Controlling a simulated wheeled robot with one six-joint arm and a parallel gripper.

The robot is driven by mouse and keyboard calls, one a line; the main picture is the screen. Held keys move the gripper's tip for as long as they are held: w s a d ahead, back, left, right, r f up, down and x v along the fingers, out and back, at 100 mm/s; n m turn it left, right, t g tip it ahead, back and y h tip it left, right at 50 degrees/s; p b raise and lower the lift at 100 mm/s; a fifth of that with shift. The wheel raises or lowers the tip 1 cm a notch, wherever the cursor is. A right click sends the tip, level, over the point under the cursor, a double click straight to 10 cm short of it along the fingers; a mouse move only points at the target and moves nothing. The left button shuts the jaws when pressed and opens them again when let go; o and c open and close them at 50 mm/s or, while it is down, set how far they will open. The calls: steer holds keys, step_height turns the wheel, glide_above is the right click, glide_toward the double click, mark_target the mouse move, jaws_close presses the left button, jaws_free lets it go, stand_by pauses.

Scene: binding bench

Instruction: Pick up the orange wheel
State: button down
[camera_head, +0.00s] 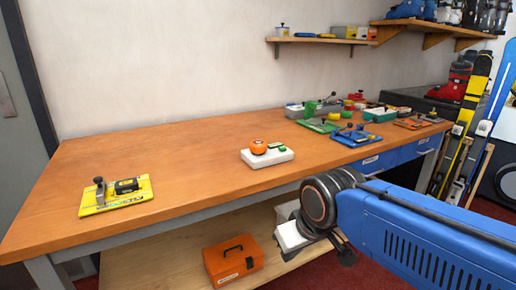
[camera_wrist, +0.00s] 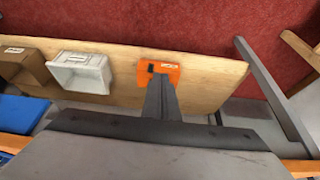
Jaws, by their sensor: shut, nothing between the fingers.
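The orange wheel (camera_head: 258,147) sits on the left part of a white block (camera_head: 267,158) near the front edge of the wooden bench top. A small green piece (camera_head: 277,146) is beside it on the block. The wheel does not show in the wrist view. My gripper (camera_wrist: 159,80) is shut and empty in the wrist view, with its tips in front of the orange toolbox on the lower shelf. In the head view my blue arm reaches in from the right and its wrist end is below the bench's front edge, right of the wheel.
The orange toolbox (camera_head: 232,260) stands on the lower shelf (camera_head: 150,268); a white bin (camera_wrist: 82,74) also stands there. A yellow board (camera_head: 115,195) with tools lies at the left of the bench top (camera_head: 190,160). Several boards and tools crowd the right end.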

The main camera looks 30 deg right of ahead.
stand_by(0.3)
steer(key=c, duration=2.1)
jaws_free()
steer(key=o, duration=1.3)
steer(key=shift+m+g, duration=0.3)
steer(key=shift+m, duration=0.6)
steer(key=w+r, duration=0.2)
steer(key=r, duration=0.1)
steer(key=w+r, duration=0.1)
steer(key=r, duration=0.1)
steer(key=shift+w+d, duration=0.15)
steer(key=shift+w, duration=0.05)
steer(key=w+d+r+m+g, duration=0.25)
steer(key=w+r+m, duration=0.65)
steer(key=w+r, duration=0.55)
steer(key=w+d+r+m+g, duration=0.2)
steer(key=w+d+r+m, duration=0.2)
steer(key=w+r+m, duration=0.8)
steer(key=n, duration=0.3)
glide_above(259, 142)
steer(key=f, duration=0.9)
steer(key=shift+a+f, duration=0.3)
steer(key=shift+d+f, duration=0.15)
steer(key=shift+f, duration=1.25)
steer(key=shift+d+f, duration=0.15)
steer(key=shift+f, duration=1.25)
